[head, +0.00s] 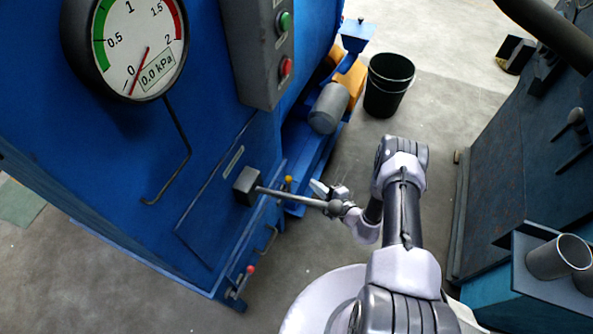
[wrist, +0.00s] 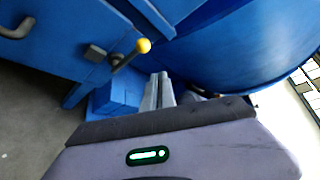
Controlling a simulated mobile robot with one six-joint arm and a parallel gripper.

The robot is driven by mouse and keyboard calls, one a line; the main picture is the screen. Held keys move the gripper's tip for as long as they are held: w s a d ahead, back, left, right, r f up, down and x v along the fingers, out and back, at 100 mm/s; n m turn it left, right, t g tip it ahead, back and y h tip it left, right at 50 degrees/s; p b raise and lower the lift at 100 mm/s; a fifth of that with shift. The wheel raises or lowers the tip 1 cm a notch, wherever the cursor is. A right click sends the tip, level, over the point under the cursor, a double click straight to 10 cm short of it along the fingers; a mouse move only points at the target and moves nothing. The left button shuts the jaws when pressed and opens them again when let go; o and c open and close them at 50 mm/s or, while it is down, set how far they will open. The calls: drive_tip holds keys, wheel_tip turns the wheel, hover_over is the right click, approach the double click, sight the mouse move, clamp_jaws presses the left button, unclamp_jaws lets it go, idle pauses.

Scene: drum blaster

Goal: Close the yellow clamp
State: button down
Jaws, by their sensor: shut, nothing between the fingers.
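The yellow clamp is a short dark lever with a round yellow knob. Its knob (head: 288,179) shows in the head view on the edge of the blue machine, just behind the grey bar. In the wrist view the knob (wrist: 143,45) is large and clear, with the lever running down left to a dark bracket on the blue panel. My gripper (head: 318,187) is a little right of the knob. In the wrist view the gripper (wrist: 159,78) has its fingers together and empty, below and slightly right of the knob, apparently apart from it.
A long grey bar with a ball end (head: 334,207) sticks out from the blue machine (head: 215,120) close to my gripper. A red-knobbed clamp (head: 250,269) and a handle (head: 268,240) are lower down. A black bucket (head: 388,85) stands on the floor behind.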

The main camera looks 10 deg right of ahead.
sight(289, 186)
drive_tip(key=f, duration=0.1)
drive_tip(key=s+d+f+h, duration=0.1)
drive_tip(key=shift+f+m, duration=0.3)
drive_tip(key=shift+f, duration=0.05)
drive_tip(key=shift+s, duration=0.1)
drive_tip(key=b+x, duration=0.6)
drive_tip(key=x, duration=0.5)
drive_tip(key=s+a+r, duration=0.2)
drive_tip(key=shift+s+a+r, duration=0.1)
drive_tip(key=shift+s+a, duration=0.25)
drive_tip(key=shift+a, duration=0.05)
drive_tip(key=shift+s+p, duration=0.1)
drive_tip(key=shift+p, duration=0.2)
